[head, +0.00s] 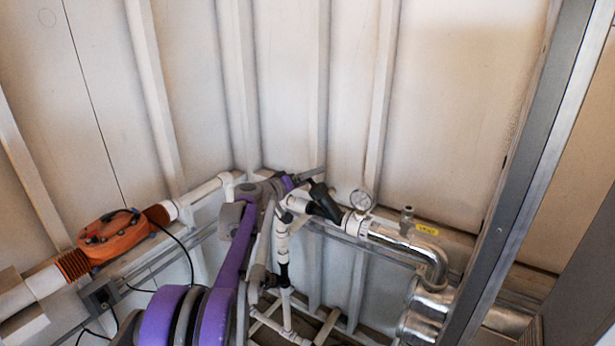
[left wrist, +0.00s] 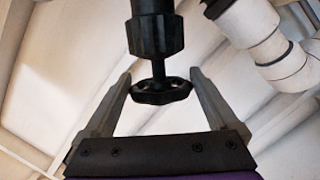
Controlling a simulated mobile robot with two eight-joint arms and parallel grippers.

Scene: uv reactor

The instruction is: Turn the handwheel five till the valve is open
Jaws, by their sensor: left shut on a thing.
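The handwheel (left wrist: 161,95) is a small black wheel on a short stem below a black valve body (left wrist: 155,37) in the left wrist view. My left gripper (left wrist: 160,80) has one grey finger on each side of the wheel and is shut on it. Contact between the fingertips and the rim is hard to make out. In the head view, my purple and grey left arm reaches up to the black valve (head: 324,203) on the white pipe, and the handwheel cannot be made out there. My right gripper is not in view.
A pressure gauge (head: 361,200) and a silver pipe (head: 410,247) are right of the valve. White vertical pipework (head: 283,245) runs below it. An orange unit (head: 115,238) sits on the left pipe. A grey metal post (head: 535,160) stands at right. Ribbed wall panels are behind.

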